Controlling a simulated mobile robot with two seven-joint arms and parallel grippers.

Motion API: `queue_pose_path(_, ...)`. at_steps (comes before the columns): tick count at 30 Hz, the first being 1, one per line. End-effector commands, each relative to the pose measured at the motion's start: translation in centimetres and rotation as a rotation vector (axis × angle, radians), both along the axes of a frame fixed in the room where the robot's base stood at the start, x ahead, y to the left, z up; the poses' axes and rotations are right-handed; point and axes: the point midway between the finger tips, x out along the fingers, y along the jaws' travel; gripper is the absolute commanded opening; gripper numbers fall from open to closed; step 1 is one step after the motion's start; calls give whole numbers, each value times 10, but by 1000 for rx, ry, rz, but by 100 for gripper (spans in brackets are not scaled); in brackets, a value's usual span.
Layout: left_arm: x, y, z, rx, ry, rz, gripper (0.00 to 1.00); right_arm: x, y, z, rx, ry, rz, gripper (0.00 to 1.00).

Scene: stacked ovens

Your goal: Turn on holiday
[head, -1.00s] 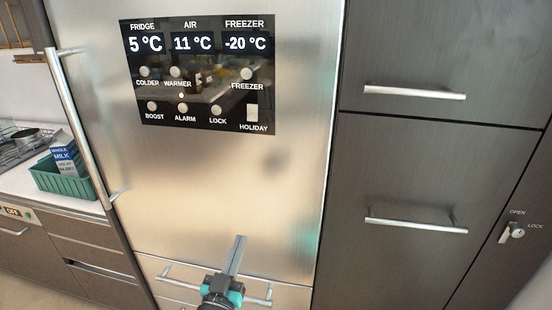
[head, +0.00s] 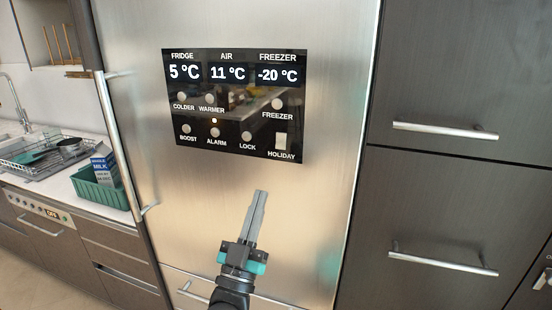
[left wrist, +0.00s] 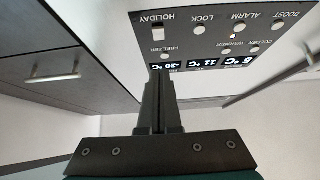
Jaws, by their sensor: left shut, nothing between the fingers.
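The black control panel (head: 236,118) is on the upper front of the steel fridge door (head: 300,215). The fingers look apart from the switch. My right gripper is not in view.
Round buttons such as LOCK (head: 246,138) and FREEZER (head: 277,104) lie close to the switch. A long vertical door handle (head: 120,150) stands out at the left. Dark cabinets with bar handles (head: 445,131) are at the right. A green crate (head: 96,188) sits on the left counter.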

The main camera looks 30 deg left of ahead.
Motion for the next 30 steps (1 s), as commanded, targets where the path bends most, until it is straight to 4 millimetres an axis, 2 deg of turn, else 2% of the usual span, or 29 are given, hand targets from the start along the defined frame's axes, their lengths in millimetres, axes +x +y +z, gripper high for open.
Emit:
queue_pose_path(13,68,17,58,1,-3,0,0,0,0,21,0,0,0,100)
queue_pose_path(15,76,19,52,-1,2,1,0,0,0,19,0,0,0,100)
queue_pose_path(21,95,23,48,0,1,0,0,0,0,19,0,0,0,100)
queue_pose_path(30,103,25,47,1,1,1,0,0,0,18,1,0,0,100)
